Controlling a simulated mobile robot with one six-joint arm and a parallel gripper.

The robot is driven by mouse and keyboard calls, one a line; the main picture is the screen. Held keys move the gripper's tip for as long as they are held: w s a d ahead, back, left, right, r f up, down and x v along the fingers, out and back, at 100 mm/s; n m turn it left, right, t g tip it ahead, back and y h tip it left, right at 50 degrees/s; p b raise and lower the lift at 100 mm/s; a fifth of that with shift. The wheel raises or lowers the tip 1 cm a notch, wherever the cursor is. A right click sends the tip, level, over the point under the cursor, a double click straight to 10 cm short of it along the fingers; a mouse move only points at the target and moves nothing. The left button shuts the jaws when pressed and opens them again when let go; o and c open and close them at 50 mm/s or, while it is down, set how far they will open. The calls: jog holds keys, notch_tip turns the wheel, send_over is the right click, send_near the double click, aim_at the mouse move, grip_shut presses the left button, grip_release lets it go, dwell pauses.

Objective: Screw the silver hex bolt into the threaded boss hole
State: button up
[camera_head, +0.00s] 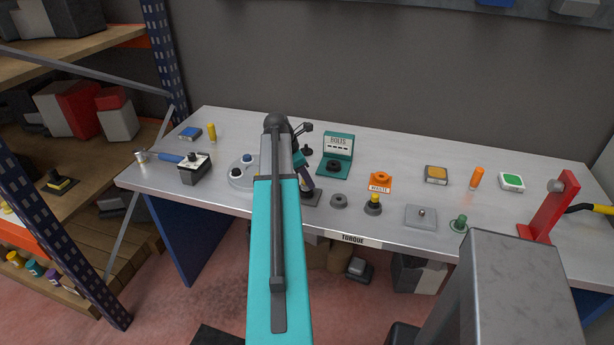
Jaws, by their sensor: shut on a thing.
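My teal and grey arm reaches in from the bottom. Its wrist bends down to my gripper (306,184) just left of the bench's middle. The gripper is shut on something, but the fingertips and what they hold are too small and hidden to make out. A dark square plate (313,198) lies on the bench right below it. I cannot identify the silver hex bolt with certainty. A grey plate (413,218) with a small metal stud (421,212) on top lies farther right. A grey round part with a dark centre (339,201) is close to the gripper; I cannot tell which part is the threaded boss.
A teal "BOLTS" stand (338,145), an orange "WASTE" piece (380,181) and a yellow-topped dark part (373,204) are right of the arm. A black box (194,171) and a grey round base (241,178) are left. A red bracket (552,207) stands far right.

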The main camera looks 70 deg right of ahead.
dwell(0.4)
jog(key=shift+m+y+p, duration=0.3)
jog(key=shift+m+p, duration=0.35)
jog(key=shift+m, duration=0.35)
jog(key=shift+w, duration=0.1)
grip_shut()
jog(key=shift+m+g+p, duration=0.3)
jog(key=shift+m+p, duration=0.1)
jog(key=shift+p, duration=0.05)
grip_release()
jog(key=shift+a+m, duration=0.1)
jog(key=shift+m, duration=0.3)
jog(key=shift+y+p, duration=0.3)
jog(key=shift+p, duration=0.05)
